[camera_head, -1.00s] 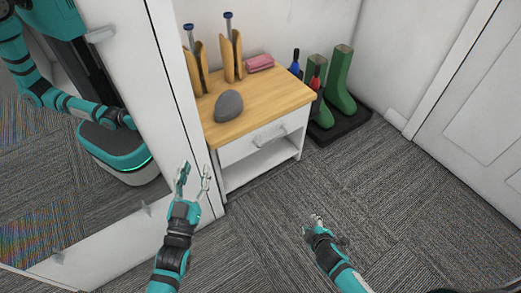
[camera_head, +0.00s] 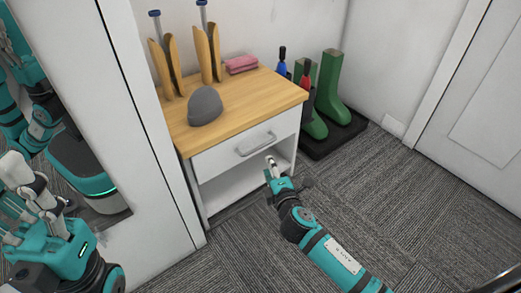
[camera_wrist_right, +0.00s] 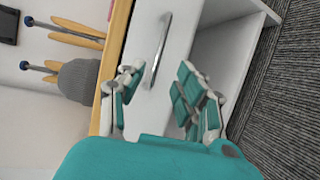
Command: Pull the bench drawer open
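The bench (camera_head: 242,110) has a wooden top and a white body against the wall. Its white drawer (camera_head: 215,160) looks closed, with a grey bar handle (camera_head: 257,143) on its front. My right gripper (camera_head: 271,164) is just in front of and below the handle. In the right wrist view the gripper (camera_wrist_right: 155,95) is open, its fingers apart, with the handle (camera_wrist_right: 159,50) ahead of the gap and not between the pads. My left gripper (camera_head: 30,205) is at the lower left, away from the bench; its finger state is unclear.
A grey beanie (camera_head: 205,106), wooden boot stretchers (camera_head: 207,52) and a pink cloth (camera_head: 241,64) lie on the bench. Green boots (camera_head: 331,88) stand on a black tray (camera_head: 345,140) to the right. A mirrored cabinet (camera_head: 150,130) is on the left. Carpet in front is clear.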

